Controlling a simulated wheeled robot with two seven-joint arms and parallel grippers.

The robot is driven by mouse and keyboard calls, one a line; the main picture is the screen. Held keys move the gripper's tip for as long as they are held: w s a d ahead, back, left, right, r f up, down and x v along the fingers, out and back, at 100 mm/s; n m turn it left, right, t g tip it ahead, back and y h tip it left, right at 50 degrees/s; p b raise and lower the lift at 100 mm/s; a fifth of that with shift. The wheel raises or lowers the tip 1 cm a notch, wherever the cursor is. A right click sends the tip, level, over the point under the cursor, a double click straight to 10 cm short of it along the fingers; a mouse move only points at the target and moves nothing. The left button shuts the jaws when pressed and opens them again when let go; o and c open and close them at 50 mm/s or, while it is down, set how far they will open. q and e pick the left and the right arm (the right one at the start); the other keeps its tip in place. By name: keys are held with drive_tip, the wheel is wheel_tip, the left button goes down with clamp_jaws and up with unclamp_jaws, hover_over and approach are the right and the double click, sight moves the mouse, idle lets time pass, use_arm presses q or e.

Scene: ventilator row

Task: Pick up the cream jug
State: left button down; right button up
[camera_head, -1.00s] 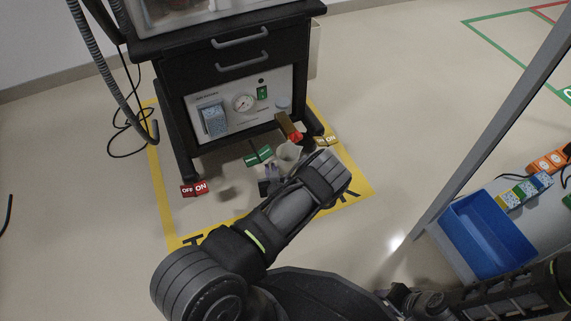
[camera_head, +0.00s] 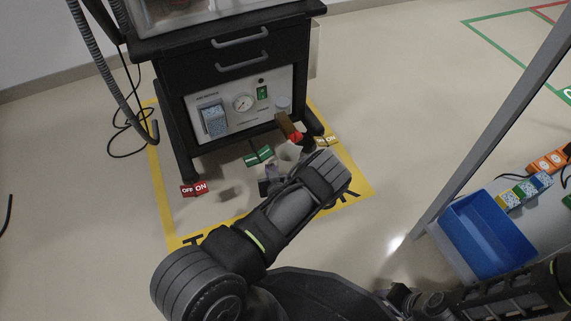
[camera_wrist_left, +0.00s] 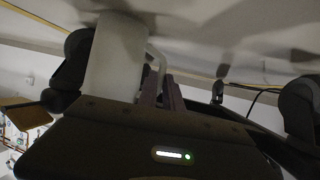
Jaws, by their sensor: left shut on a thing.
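The cream jug (camera_head: 289,152) is a pale, plain vessel low in front of the black cart, partly hidden by my left arm in the head view. In the left wrist view the jug (camera_wrist_left: 116,62) shows large, with its handle towards my fingers. My left gripper (camera_wrist_left: 162,92) is shut on the jug's handle. In the head view the left gripper (camera_head: 270,172) shows small beside the jug, partly behind my wrist. Whether the jug touches the floor is hard to tell. My right arm lies at the lower right; its jaws cannot be made out.
The black cart (camera_head: 228,90) stands just behind the jug. A brown, red-tipped block (camera_head: 290,128) is close to the jug. Green (camera_head: 259,156), red (camera_head: 194,188) and tan (camera_head: 326,141) signs lie around. A blue bin (camera_head: 480,236) is at right.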

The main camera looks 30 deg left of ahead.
use_arm(q)
drive_tip(key=shift+r, duration=0.25)
use_arm(e)
drive_tip(key=shift+s+r, duration=0.1)
drive_tip(key=shift+s, duration=0.05)
idle(0.4)
